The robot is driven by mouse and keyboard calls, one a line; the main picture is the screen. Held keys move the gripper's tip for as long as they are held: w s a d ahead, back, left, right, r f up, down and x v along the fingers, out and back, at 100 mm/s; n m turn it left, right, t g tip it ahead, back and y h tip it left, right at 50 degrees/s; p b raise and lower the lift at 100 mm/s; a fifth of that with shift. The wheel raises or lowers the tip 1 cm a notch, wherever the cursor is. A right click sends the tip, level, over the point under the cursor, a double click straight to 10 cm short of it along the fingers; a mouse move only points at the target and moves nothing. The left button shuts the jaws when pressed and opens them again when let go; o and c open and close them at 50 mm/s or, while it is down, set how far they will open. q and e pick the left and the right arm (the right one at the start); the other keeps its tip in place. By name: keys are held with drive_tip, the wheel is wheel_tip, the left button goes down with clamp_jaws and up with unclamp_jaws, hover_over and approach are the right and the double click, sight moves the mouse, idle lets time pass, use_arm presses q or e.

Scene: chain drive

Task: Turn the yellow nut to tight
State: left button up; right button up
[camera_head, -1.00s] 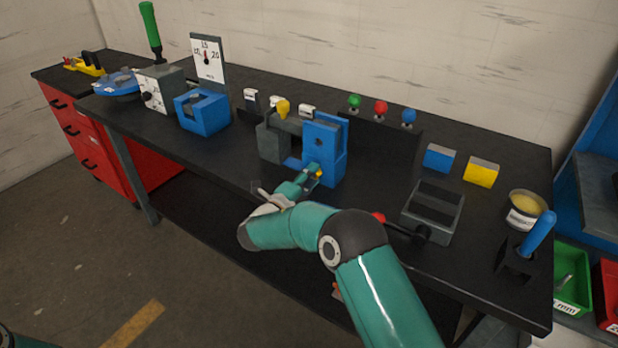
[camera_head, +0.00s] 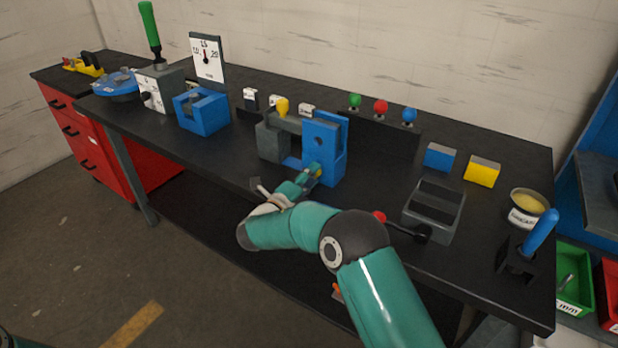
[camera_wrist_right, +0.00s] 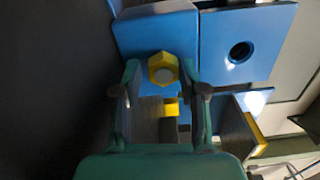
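The yellow nut (camera_wrist_right: 163,68) sits on the face of a blue block in the right wrist view. In the head view that blue block (camera_head: 326,145) stands on the bench, and only a speck of yellow shows by the fingertips. My right gripper (camera_wrist_right: 162,78) is open, with one finger on each side of the nut and a visible gap on both sides. In the head view my right gripper (camera_head: 313,173) is at the front of the blue block. I cannot tell how deep the fingers reach around the nut. My left gripper is not in view.
A grey block (camera_head: 270,143) stands left of the blue block. A grey tray with a red-knobbed lever (camera_head: 433,212) is to the right. Bench surface (camera_head: 225,160) left of the gripper is clear.

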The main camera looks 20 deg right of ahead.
drive_tip(key=shift+r, duration=0.1)
drive_tip(key=v, duration=1.2)
